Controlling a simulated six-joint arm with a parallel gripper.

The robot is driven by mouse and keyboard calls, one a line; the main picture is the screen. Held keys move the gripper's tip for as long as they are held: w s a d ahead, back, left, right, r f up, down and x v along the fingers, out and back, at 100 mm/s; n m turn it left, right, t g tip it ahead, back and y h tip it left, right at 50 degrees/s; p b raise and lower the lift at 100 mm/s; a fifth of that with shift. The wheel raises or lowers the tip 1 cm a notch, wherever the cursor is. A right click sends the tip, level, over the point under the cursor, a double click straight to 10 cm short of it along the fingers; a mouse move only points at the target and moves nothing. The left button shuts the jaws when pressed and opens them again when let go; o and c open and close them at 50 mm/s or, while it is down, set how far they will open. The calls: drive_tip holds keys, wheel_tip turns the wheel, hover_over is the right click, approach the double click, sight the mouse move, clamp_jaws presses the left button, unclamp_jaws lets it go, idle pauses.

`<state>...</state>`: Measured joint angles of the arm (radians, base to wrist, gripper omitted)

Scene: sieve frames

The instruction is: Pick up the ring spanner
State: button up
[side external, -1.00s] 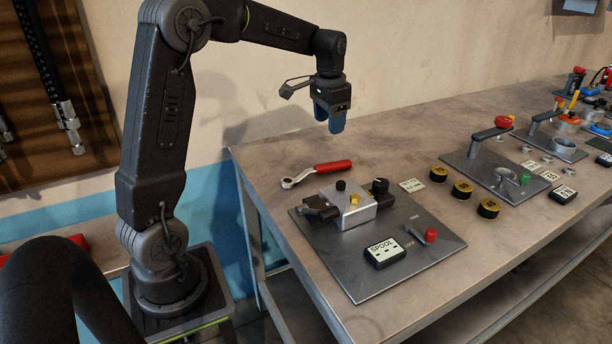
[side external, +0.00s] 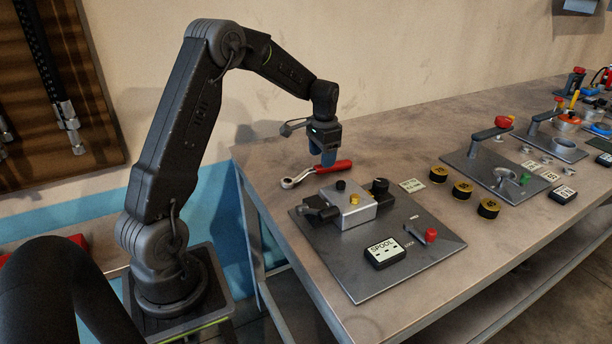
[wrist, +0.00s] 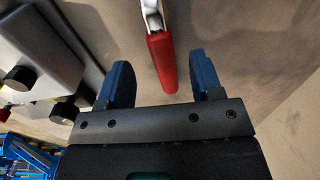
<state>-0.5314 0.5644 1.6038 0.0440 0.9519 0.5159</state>
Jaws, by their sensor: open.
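The ring spanner has a red handle (side external: 334,167) and a silver ring end (side external: 290,182). It lies on the bench behind the metal plate. In the wrist view the red handle (wrist: 162,62) points toward the gap between my fingers, and its ring end is cut off by the top edge. My gripper (side external: 328,160) has blue fingers and is open and empty. In the side view it is low over the handle. In the wrist view the handle's end reaches between the open fingertips (wrist: 158,80), touching neither; the height gap is hard to judge.
A metal plate (side external: 345,270) with a silver block (side external: 347,207), black knobs and a SPOOL label (side external: 384,253) lies just in front of the spanner. Several black-and-yellow discs (side external: 463,191) stand to the right. The bench behind the spanner is clear up to the wall.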

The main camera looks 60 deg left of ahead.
sight(319, 166)
drive_tip(key=f, duration=0.4)
drive_tip(key=shift+s+a+f, duration=0.15)
drive_tip(key=shift+s+f, duration=0.05)
drive_tip(key=shift+s, duration=0.15)
clamp_jaws()
drive_tip(key=shift+r, duration=0.1)
